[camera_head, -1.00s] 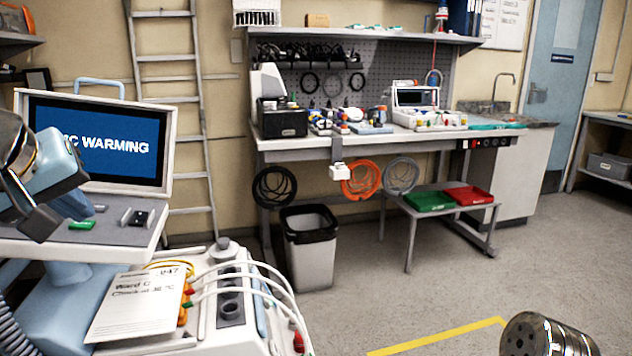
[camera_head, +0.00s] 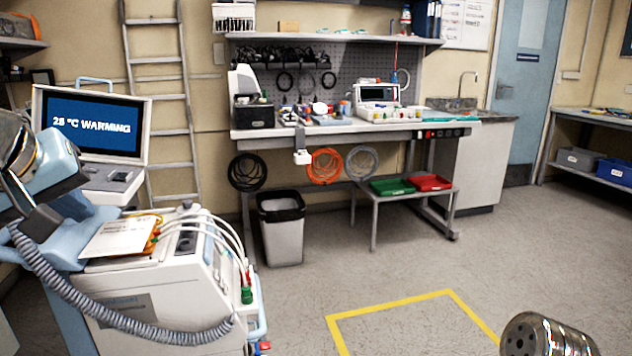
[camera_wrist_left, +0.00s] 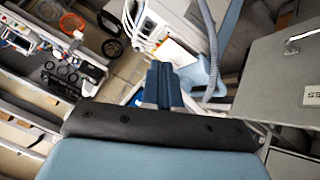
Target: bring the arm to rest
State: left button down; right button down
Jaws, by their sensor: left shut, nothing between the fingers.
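My left arm comes in at the left edge of the head view, with its left gripper (camera_head: 38,222) low beside the white pump cart. In the left wrist view the blue fingers of the left gripper (camera_wrist_left: 163,86) are together with nothing between them. The gripper appears clear of the cart, though its exact distance is hard to tell. A metal part of my right arm (camera_head: 545,335) shows at the bottom right of the head view; the right gripper is out of view.
Yellow tape (camera_head: 390,303) marks clear floor.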

pick_arm(q)
jog(key=w+d+f+m+g+h, duration=0.1)
jog(key=w+f, duration=0.5)
jog(key=f, duration=0.2)
jog(key=w+f+m+h, duration=0.1)
jog(key=w+f+h, duration=0.1)
jog(key=w+f, duration=0.55)
jog(key=w+d+f+m+g+h, duration=0.1)
jog(key=d+f, duration=0.3)
jog(key=f, duration=0.8)
jog(key=w+d+f+m+g+h, duration=0.1)
jog(key=d+f, duration=0.3)
jog(key=f, duration=0.8)
jog(key=s+d+f+g, duration=0.1)
jog(key=s+d+f, duration=0.25)
jog(key=f, duration=0.45)
jog(key=s+d+f+g, duration=0.1)
jog(key=s+d+f, duration=0.25)
jog(key=f, duration=0.55)
jog(key=s+d+f+m+g, duration=0.1)
jog(key=s+d+f, duration=0.2)
jog(key=s+f, duration=0.3)
jog(key=s+d+f+m+g, duration=0.1)
jog(key=s+d+f, duration=0.1)
jog(key=s+f, duration=0.4)
jog(key=s, duration=0.3)
jog(key=shift+s+d+f+g+h, duration=0.2)
jog(key=shift+s+d+g+h, duration=0.1)
jog(key=shift+d+g, duration=0.1)
